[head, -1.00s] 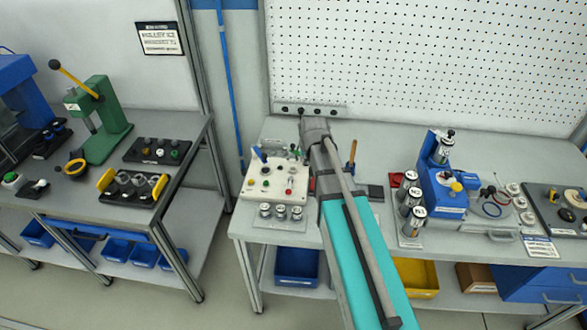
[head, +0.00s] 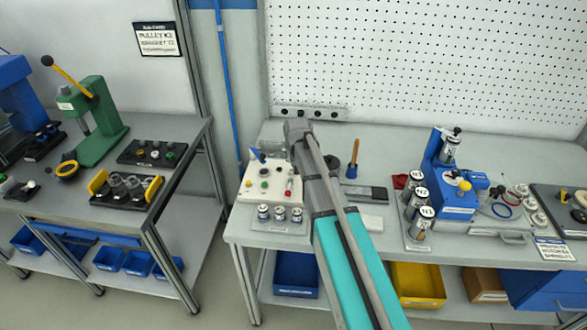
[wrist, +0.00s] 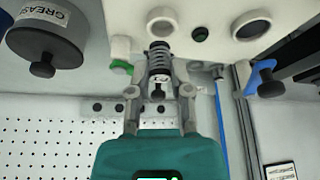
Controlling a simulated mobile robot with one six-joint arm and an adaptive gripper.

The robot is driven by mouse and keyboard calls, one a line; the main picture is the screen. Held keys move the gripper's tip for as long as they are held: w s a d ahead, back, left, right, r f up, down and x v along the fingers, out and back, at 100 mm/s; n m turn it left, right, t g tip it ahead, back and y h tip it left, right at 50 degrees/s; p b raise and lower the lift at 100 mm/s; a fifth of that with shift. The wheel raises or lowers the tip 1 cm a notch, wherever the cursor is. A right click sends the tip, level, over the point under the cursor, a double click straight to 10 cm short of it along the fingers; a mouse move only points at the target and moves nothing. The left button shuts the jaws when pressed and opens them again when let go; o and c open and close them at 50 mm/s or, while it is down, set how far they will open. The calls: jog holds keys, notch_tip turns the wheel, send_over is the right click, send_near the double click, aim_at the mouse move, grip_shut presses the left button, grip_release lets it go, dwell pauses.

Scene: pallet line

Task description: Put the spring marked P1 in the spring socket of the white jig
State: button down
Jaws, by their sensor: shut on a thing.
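The white jig (head: 246,187) lies on the right-hand bench, partly hidden behind my arm in the head view. The wrist view shows its edge and several round features (wrist: 221,42) at the top. My gripper (wrist: 160,82) is shut on a coil spring (wrist: 160,66) with a dark end and a small white label. Only a "P" can be made out on the label. I cannot tell whether the spring touches the jig. In the head view my arm hides the spring and fingertips.
A grease tin (wrist: 45,38) is close by in the wrist view. A row of small labelled cylinders (head: 280,214) stands before the jig. A wooden-handled tool (head: 353,158), marked canisters (head: 419,222) and a blue press (head: 450,195) stand to the right.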

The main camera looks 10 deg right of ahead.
dwell(0.3)
jog(key=shift+w+a+f+b, duration=0.15)
jog(key=shift+w+f+b, duration=0.25)
jog(key=shift+f+b, duration=1.6)
jog(key=shift+f, duration=0.1)
jog(key=c, duration=0.5)
grip_release()
jog(key=shift+c, duration=0.2)
jog(key=p+v, duration=1.1)
jog(key=v, duration=0.1)
